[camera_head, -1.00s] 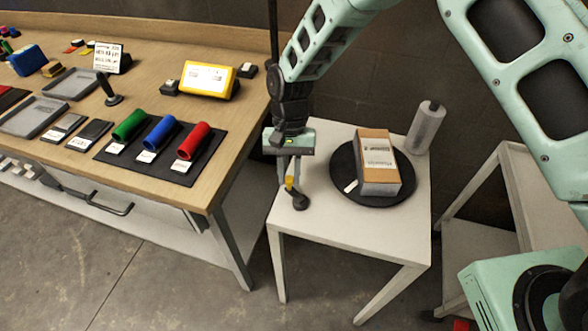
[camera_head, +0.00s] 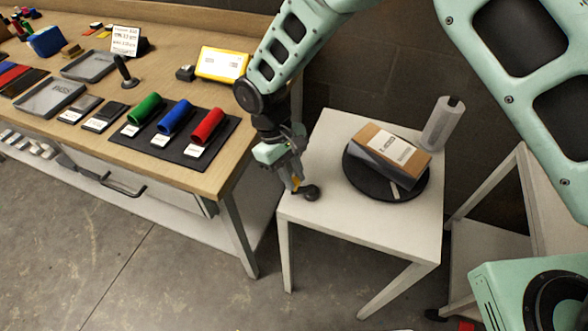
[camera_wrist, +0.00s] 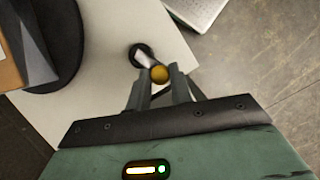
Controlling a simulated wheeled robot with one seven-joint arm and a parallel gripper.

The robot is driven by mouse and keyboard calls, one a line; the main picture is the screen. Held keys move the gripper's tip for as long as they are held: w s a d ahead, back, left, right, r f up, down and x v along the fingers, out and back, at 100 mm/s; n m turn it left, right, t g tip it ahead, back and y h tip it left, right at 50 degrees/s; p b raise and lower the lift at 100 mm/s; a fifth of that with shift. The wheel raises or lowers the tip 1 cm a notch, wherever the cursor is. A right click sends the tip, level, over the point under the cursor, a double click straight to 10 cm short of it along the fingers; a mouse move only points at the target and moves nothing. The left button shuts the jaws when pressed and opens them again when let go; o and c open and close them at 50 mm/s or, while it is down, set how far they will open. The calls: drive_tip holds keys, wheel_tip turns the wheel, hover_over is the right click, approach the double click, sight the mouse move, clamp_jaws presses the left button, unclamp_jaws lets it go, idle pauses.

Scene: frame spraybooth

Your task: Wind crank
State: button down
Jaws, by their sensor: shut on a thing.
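The crank sits at the near left corner of a small white table (camera_head: 370,225). Its dark round hub (camera_head: 311,192) shows in the head view. In the wrist view the hub (camera_wrist: 140,50), a short light crank arm (camera_wrist: 145,60) and a round yellow knob (camera_wrist: 160,74) show. My gripper (camera_head: 297,186) points down beside the hub. In the wrist view my gripper (camera_wrist: 162,76) is shut on the yellow knob, which lies between the fingertips. A black turntable (camera_head: 370,185) on the same table carries a brown and grey box (camera_head: 390,155), lying turned diagonally.
A grey-white cylinder (camera_head: 442,123) stands at the table's back right corner. To the left is a wooden workbench (camera_head: 225,165) with green, blue and red rolls on a dark mat (camera_head: 190,158). Another light table (camera_head: 487,235) stands at the right.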

drive_tip(key=shift+s+n+t+h, duration=0.15)
drive_tip(key=shift+s+n+t, duration=0.15)
drive_tip(key=shift+n, duration=0.45)
drive_tip(key=shift+s+n+t+h, duration=0.2)
drive_tip(key=shift+s+n, duration=0.15)
drive_tip(key=shift+n, duration=0.4)
drive_tip(key=c, duration=1.3)
unclamp_jaws()
drive_tip(key=b+v, duration=0.2)
drive_tip(key=v, duration=1.5)
drive_tip(key=shift+s+r, duration=0.1)
drive_tip(key=shift+r, duration=0.15)
